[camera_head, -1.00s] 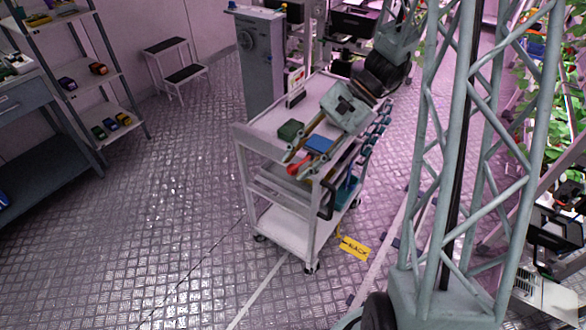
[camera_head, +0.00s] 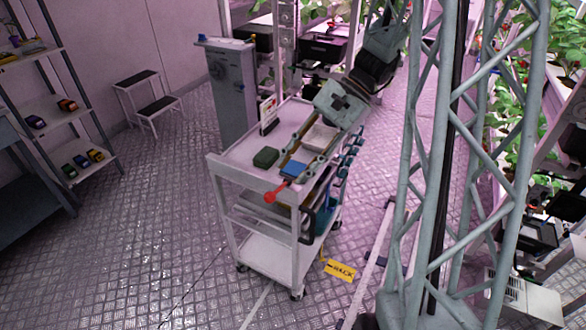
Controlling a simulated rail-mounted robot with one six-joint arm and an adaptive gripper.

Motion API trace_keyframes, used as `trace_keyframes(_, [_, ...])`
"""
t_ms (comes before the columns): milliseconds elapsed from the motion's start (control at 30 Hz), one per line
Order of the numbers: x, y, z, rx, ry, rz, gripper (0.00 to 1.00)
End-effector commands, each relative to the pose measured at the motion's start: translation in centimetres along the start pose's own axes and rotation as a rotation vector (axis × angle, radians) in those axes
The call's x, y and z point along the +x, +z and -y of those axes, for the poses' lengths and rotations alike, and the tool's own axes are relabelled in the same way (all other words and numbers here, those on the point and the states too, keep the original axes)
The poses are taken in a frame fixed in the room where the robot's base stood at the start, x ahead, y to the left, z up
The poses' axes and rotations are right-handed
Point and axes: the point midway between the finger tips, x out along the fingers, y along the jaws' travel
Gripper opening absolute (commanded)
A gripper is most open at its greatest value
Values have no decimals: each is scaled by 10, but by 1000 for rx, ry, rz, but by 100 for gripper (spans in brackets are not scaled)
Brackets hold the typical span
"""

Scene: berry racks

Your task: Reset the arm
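My gripper (camera_head: 298,158) reaches down from the upper right over the top of a white cart (camera_head: 235,168). Its boxy grey wrist (camera_head: 340,103) is tilted toward the lower left. Two long fingers look spread apart, with nothing visibly held between them. A blue box (camera_head: 295,169) shows near the fingertips; I cannot tell the height gap. A dark green box (camera_head: 265,157) lies left of the fingers. A red-ended item (camera_head: 277,193) is at the cart's front edge.
A grey cabinet (camera_head: 232,100) stands behind the cart and a step stool (camera_head: 148,98) to its left. Shelves (camera_head: 60,150) line the left side. Plant racks (camera_head: 560,95) stand at the right. Floor left of the cart is clear. A yellow tag (camera_head: 340,271) lies by the cart.

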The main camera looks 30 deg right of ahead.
Motion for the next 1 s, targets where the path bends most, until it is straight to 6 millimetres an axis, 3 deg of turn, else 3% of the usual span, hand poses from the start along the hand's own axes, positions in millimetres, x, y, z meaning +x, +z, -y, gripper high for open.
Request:
trace_keyframes(567, [-1,6,1,-15,8,-7,31])
trace_keyframes(767, [-4,24,2,-62,36,-28,31])
trace_keyframes(1000, [-8,59,1,-154,91,-67,31])
